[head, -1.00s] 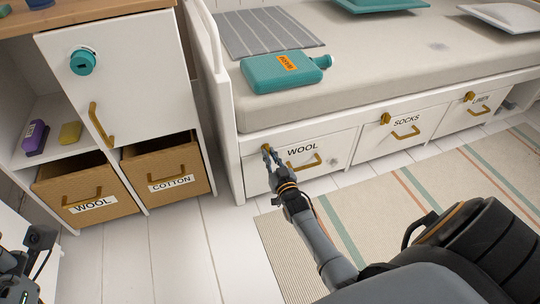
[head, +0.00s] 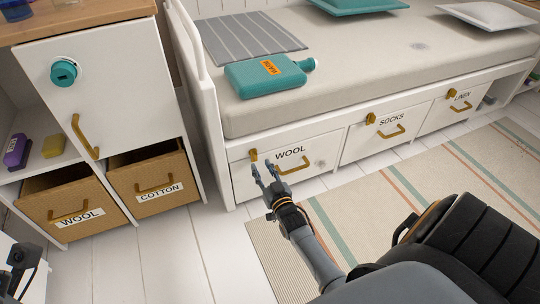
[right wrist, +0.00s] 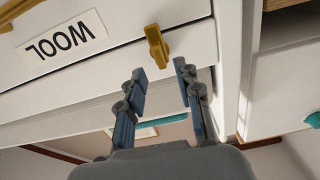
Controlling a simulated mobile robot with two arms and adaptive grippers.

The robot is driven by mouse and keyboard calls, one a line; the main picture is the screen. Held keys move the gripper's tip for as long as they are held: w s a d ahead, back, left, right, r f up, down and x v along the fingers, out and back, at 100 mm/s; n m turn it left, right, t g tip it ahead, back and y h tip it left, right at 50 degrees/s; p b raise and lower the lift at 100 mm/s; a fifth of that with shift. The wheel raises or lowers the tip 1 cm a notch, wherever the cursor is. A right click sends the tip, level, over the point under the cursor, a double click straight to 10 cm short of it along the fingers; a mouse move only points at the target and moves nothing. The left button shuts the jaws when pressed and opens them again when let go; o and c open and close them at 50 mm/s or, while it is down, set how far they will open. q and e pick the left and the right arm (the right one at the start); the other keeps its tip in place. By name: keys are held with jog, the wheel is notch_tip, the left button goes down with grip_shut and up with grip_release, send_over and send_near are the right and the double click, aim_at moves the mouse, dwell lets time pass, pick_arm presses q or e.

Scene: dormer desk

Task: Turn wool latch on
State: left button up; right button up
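The wool latch (head: 254,155) is a small gold-brown knob at the upper left of the white drawer (head: 240,180) labelled WOOL under the bed. In the right wrist view the latch (right wrist: 157,46) stands just beyond my fingertips, apart from them. My right gripper (head: 264,172) is in front of the drawer, a little below the latch. In the right wrist view its two fingers (right wrist: 160,70) are spread with nothing between them. My left gripper (head: 20,258) is only partly seen at the lower left edge, and its fingers are not clear.
The SOCKS latch (head: 371,119) and LINEN latch (head: 451,93) are on drawers to the right. A teal bottle (head: 262,77) lies on the mattress above. The bed post (head: 210,130) stands left of the latch. Open WOOL and COTTON bins (head: 158,200) are further left.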

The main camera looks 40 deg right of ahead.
jog(key=v, duration=0.8)
jog(key=shift+w, duration=0.1)
